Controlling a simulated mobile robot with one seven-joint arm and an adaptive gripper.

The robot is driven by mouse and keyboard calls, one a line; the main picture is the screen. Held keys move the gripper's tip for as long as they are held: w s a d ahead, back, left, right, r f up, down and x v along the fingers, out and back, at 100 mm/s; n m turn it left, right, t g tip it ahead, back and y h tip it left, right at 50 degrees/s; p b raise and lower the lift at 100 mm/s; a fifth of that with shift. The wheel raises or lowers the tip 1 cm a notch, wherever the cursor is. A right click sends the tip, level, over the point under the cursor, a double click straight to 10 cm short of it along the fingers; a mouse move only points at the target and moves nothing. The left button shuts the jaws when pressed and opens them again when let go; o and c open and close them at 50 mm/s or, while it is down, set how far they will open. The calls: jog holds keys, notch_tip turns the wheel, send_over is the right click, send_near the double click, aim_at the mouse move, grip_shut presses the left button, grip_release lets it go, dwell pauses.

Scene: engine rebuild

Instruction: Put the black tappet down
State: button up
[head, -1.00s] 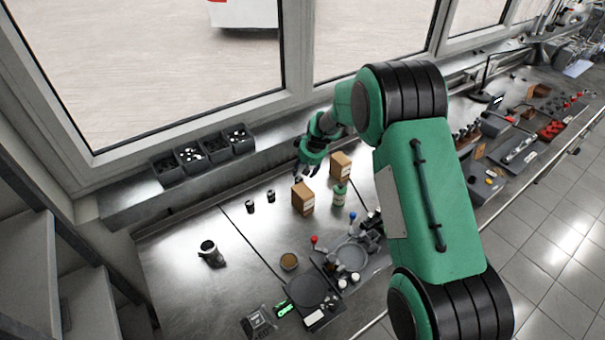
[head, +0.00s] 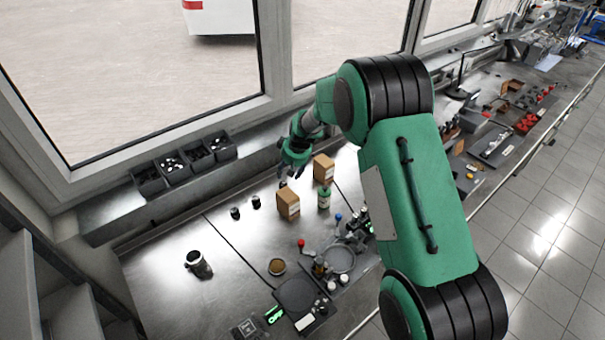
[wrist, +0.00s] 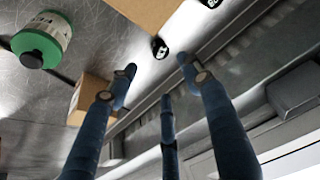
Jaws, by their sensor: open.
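A small black tappet (wrist: 159,47) with a pale mark stands on the metal bench in the wrist view, just past my gripper's fingertips. My gripper (wrist: 158,82) is open, with its blue fingers spread and no finger seen closed on the tappet. In the head view my gripper (head: 284,181) is low over the back of the bench, beside the cardboard boxes. There the tappet is too small and dark to tell from the fingertips. Two more small black cylinders stand to the left, one nearer (head: 235,213) and one closer to the box (head: 256,201).
The sill (head: 110,215) with black bins (head: 173,168) runs behind.

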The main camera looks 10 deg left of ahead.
jog(key=s+d+r+m, duration=0.1)
jog(key=s+d+r, duration=0.55)
jog(key=r, duration=0.35)
jog(key=s+d+r+m+t, duration=0.1)
jog(key=s+d+r, duration=0.55)
jog(key=r, duration=0.45)
jog(key=s+d+r+m, duration=0.1)
jog(key=s+d+r, duration=0.4)
jog(key=d+r, duration=0.4)
jog(key=s+d+r+m+h, duration=0.1)
jog(key=s+d+r, duration=0.3)
jog(key=s, duration=0.4)
jog(key=s+d+r+m+h, duration=0.1)
jog(key=s+d+r, duration=0.25)
jog(key=s, duration=0.45)
jog(key=s+d+m, duration=0.1)
jog(key=s+d, duration=0.2)
jog(key=s, duration=0.6)
jog(key=s+d+f+m+t, duration=0.1)
jog(key=s+d, duration=0.3)
jog(key=s, duration=0.6)
jog(key=shift+d+f+m+h, duration=0.2)
jog(key=shift+m+h, duration=0.2)
jog(key=shift+m, duration=0.1)
jog(key=shift+f, duration=0.1)
notch_tip(320, 180, down, 11)
jog(key=b, duration=1.1)
